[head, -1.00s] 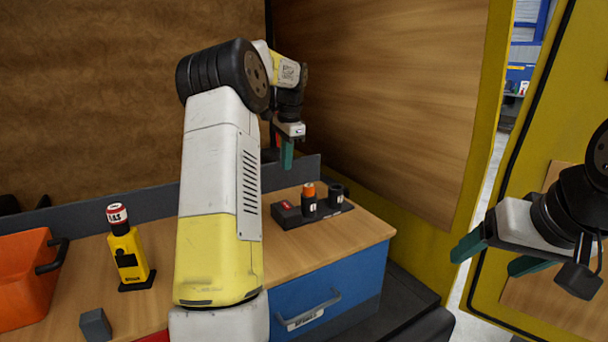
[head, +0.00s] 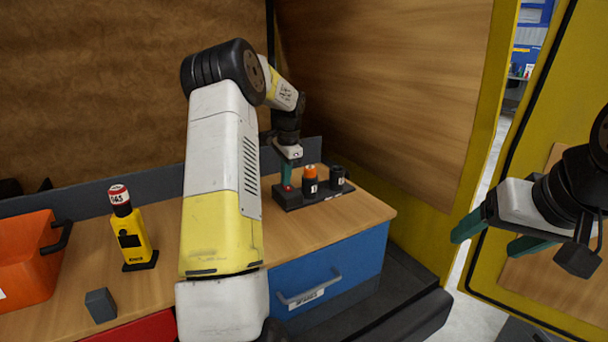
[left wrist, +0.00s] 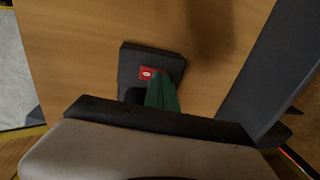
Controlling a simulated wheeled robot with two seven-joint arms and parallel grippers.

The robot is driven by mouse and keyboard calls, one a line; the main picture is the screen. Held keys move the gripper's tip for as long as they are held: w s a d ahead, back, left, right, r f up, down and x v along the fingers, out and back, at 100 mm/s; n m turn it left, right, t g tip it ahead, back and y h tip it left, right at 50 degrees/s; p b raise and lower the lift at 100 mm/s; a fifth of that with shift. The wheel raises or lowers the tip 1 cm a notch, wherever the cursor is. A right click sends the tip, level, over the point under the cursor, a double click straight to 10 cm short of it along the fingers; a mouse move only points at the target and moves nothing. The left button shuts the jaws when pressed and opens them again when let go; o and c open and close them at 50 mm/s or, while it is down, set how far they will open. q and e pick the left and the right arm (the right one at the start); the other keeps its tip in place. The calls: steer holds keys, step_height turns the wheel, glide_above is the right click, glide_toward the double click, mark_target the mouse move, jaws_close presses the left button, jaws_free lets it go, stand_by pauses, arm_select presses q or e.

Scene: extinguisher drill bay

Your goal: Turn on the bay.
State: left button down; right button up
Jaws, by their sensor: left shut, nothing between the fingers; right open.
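The bay (head: 291,203) is a low dark block at the back right of the wooden counter. An orange-topped dark cylinder (head: 310,184) and a black cylinder (head: 337,179) stand on it. In the left wrist view the bay (left wrist: 130,64) has a red patch with a white mark (left wrist: 150,72) on top. My left gripper (head: 287,186) is shut and empty, pointing down at the red patch. In the left wrist view its green fingers (left wrist: 162,92) are beside the patch; I cannot tell whether they touch. My right gripper (head: 494,236) is open and empty, off to the right.
A yellow gas detector (head: 130,240) stands on the counter left of my left arm. A grey cube (head: 100,305) and an orange bin (head: 22,275) are further left. A grey upstand (head: 308,152) and a wooden wall panel (head: 390,90) border the bay.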

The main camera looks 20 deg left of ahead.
mark_target(289, 189)
arm_select(q)
steer(key=shift+w+a+f+g+h, duration=0.1)
steer(key=shift+f+g+h, duration=0.15)
steer(key=shift+g+h, duration=0.05)
steer(key=shift+f, duration=0.1)
steer(key=shift+s+d, duration=0.6)
step_height(289, 189, up, 8)
steer(key=shift+s+d, duration=0.2)
steer(key=shift+d, duration=0.05)
stand_by(0.5)
